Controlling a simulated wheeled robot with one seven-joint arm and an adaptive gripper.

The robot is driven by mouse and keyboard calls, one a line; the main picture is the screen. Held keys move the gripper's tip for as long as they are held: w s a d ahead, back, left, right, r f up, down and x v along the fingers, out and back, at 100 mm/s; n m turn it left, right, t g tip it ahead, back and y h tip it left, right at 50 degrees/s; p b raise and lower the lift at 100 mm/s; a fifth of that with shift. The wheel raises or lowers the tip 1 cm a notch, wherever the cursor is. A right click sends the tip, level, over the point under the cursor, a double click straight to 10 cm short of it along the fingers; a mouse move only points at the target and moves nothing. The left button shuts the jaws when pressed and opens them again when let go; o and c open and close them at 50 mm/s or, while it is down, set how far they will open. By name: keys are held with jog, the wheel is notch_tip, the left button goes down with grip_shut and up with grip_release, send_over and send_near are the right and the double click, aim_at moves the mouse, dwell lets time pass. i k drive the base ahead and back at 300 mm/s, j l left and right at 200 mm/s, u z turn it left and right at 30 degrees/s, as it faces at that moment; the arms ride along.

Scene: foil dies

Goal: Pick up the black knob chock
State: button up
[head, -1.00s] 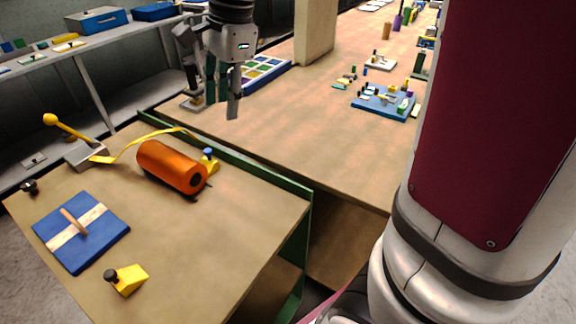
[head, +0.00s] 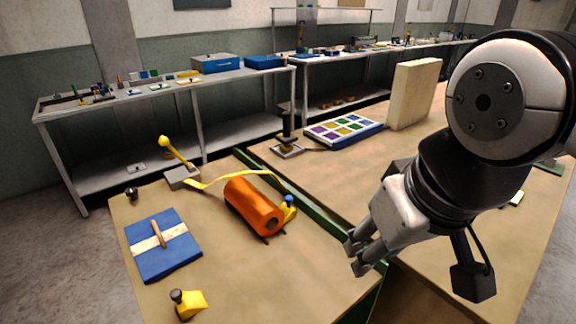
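The black knob chock is a yellow wedge-like block (head: 192,304) with a black knob on top, near the front edge of the wooden table at the lower left of the head view. A similar yellow chock with a blue knob (head: 289,209) stands against the far right side of the orange roll. My gripper (head: 356,258) is in the air to the right of the black knob chock, well apart from it, pointing down and left. Its fingers show a gap with nothing between them.
The orange roll (head: 250,205) with a yellow strap and a blue board (head: 165,255) with a wooden handle lie behind the chock. A green raised edge (head: 312,213) runs along the table's right side. Bare tabletop (head: 265,275) lies right of the chock.

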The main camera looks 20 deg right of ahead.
aim_at(188, 304)
jog(key=k+j, duration=0.1)
jog(key=j, duration=0.6)
jog(key=k+j, duration=0.1)
jog(key=j, duration=0.65)
